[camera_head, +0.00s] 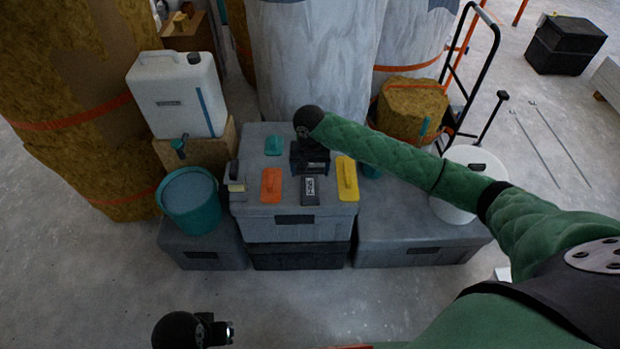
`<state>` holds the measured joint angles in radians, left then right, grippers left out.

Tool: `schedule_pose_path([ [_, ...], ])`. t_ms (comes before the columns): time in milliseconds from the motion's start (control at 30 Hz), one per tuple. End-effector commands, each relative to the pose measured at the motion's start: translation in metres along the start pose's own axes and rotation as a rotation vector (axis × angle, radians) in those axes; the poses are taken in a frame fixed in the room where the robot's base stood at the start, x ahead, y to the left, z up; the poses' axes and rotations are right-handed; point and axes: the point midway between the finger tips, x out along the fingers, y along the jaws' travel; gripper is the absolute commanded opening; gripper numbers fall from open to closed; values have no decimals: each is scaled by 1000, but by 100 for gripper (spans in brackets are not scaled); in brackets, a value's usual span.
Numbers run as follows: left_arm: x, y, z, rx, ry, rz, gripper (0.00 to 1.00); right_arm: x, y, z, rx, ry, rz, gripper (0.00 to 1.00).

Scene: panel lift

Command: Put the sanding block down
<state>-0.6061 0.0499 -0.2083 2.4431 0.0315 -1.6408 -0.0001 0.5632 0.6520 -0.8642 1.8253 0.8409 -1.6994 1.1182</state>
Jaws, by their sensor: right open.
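A small dark grey block with a pale label (310,191), which looks like the sanding block, lies on the lid of the grey toolbox (295,220). My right gripper (310,168) is open and points down at the lid, just behind the block. The gripper hides part of the lid, and I cannot tell whether it touches the block. My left gripper (219,332) is low at the bottom left, over the floor and well away from the toolbox; its fingers are too small and dark to read.
An orange float (271,185), a yellow float (347,179) and a teal float (274,146) lie around the block. A teal bucket (188,200) and a white canister (178,95) stand left. A white bucket (462,190) stands right.

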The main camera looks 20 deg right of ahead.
Motion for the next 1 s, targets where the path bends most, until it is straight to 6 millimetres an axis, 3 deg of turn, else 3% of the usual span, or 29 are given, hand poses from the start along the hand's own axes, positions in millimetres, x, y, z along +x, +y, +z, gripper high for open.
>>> schedule_pose_path([
  [167,3,0,0,1,-1,2,36,-9,-2,3,-7,0,-4,80],
  [267,4,0,1,1,-1,1,36,-3,-10,17,-38,-3,-20,80],
  [600,4,-2,1,-1,-1,-1,36,30,-56,114,-255,17,-147,80],
  [833,2,-2,0,-1,2,-1,36,40,-69,175,-361,54,-227,80],
  [1000,2,-2,0,-1,2,0,36,44,-68,216,-412,85,-267,80],
])
